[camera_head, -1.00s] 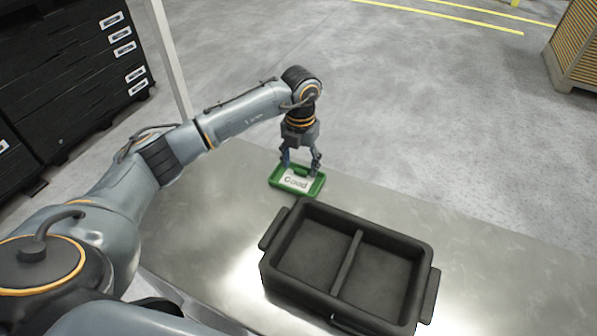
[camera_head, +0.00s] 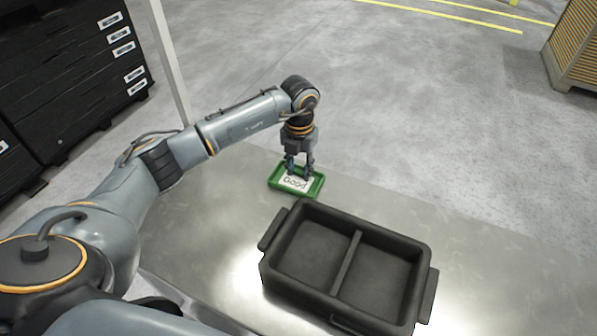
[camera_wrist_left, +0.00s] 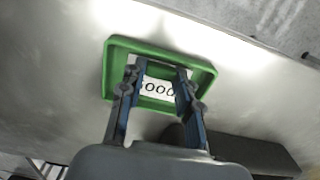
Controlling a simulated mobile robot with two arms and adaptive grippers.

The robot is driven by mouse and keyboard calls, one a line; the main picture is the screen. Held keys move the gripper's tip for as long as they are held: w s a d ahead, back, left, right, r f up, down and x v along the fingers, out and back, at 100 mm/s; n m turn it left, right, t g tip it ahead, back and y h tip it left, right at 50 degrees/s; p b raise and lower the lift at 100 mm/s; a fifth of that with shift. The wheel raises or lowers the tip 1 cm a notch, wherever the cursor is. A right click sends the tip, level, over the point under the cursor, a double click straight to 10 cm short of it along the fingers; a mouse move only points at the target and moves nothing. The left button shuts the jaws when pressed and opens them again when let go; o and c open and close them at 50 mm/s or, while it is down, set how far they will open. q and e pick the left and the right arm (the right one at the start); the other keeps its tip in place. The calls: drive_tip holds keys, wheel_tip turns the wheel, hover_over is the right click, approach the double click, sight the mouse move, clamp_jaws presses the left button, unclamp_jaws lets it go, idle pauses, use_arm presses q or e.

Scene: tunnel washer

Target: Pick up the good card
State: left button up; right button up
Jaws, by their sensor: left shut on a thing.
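The good card (camera_head: 296,184) is a white label reading "Good" in a green frame or tray. It lies at the far edge of the metal table, beyond the black bin. My left gripper (camera_head: 299,173) points down over it and is shut on a part of it that its fingers hide. In the left wrist view the green frame (camera_wrist_left: 108,69) surrounds the fingertips, and the white label (camera_wrist_left: 157,88) shows between the blue fingers. I cannot tell whether the card is lifted. My right gripper is not in view.
A black bin (camera_head: 350,262) with two empty compartments stands on the metal table (camera_head: 205,222), nearer than the card. The table is clear to the left of the bin. Black stacked crates (camera_head: 70,75) stand at the left, and a slatted wooden crate (camera_head: 578,50) is at the upper right.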

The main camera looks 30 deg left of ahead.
sight(298, 177)
use_arm(q)
drive_tip(key=shift+r+b, duration=0.4)
drive_tip(key=shift+r, duration=0.05)
drive_tip(key=r, duration=0.1)
drive_tip(key=r+b, duration=0.1)
drive_tip(key=shift+s+r, duration=0.3)
drive_tip(key=shift+r, duration=0.05)
drive_tip(key=s+d+r+b, duration=0.1)
drive_tip(key=s+r+b, duration=0.2)
drive_tip(key=s+r, duration=0.6)
drive_tip(key=s, duration=0.4)
drive_tip(key=shift+s+d+r+b, duration=0.15)
drive_tip(key=shift+d+b, duration=0.2)
drive_tip(key=shift+d, duration=0.05)
